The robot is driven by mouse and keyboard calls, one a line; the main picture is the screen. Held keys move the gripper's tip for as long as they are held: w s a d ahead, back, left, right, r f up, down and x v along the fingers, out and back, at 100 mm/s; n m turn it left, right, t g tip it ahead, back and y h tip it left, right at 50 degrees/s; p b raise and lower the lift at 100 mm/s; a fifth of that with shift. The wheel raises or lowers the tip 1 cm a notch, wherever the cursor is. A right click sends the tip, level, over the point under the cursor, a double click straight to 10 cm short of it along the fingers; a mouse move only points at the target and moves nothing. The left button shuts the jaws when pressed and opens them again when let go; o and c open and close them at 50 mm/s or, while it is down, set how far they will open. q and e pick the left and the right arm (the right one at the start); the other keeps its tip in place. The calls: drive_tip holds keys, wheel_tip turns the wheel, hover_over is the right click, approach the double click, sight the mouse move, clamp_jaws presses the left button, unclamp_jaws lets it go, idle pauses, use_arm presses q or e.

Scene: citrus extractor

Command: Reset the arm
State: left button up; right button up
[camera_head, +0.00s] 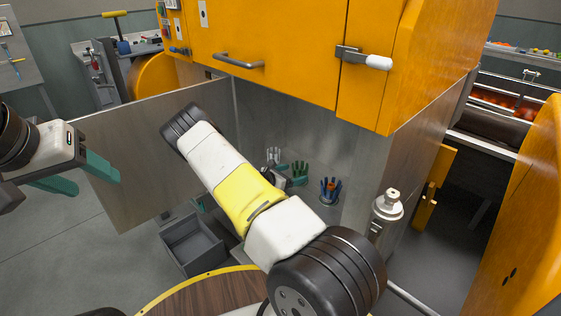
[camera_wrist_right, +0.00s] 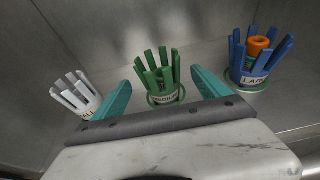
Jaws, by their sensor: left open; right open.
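My left gripper (camera_head: 97,184) is open and empty at the left of the head view, in free air in front of a grey panel. My right gripper (camera_wrist_right: 160,78) is open in the right wrist view, its teal fingers pointing at the green pronged cup (camera_wrist_right: 163,82). Nothing shows clamped between the fingers; whether they touch the cup I cannot tell. In the head view my right arm mostly hides this gripper. A white pronged cup (camera_wrist_right: 76,97) stands to the left. A blue pronged cup (camera_wrist_right: 254,66) with an orange piece (camera_wrist_right: 260,46) inside stands to the right.
The cups stand inside a grey metal recess under an orange cabinet (camera_head: 285,50) with handles. An open grey panel door (camera_head: 140,150) stands at the left. A grey bin (camera_head: 195,243) and a round wooden table (camera_head: 215,292) are below. A metal fitting (camera_head: 388,205) stands at the right.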

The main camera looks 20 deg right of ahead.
drive_tip(key=v, duration=0.3)
drive_tip(key=shift+s+a, duration=0.15)
drive_tip(key=shift+a, duration=0.05)
drive_tip(key=s+a+r+m+g+y, duration=0.2)
drive_tip(key=s+a+r+m+y, duration=0.15)
drive_tip(key=s+r+m, duration=0.45)
drive_tip(key=s+a+r+m+g+y, duration=0.2)
drive_tip(key=s+r+m+g+y, duration=0.25)
drive_tip(key=r, duration=0.65)
drive_tip(key=s+a+r+m+t+y, duration=0.3)
drive_tip(key=s+a+r+m+y, duration=0.1)
drive_tip(key=s+a+r, duration=0.3)
drive_tip(key=s+a+r+m+t+y, duration=0.3)
drive_tip(key=s+a+r, duration=0.5)
drive_tip(key=s+r, duration=0.4)
drive_tip(key=shift+s+m+t+y, duration=0.4)
drive_tip(key=shift+s+m+t, duration=0.3)
drive_tip(key=shift+m, duration=0.45)
drive_tip(key=shift+a, duration=0.1)
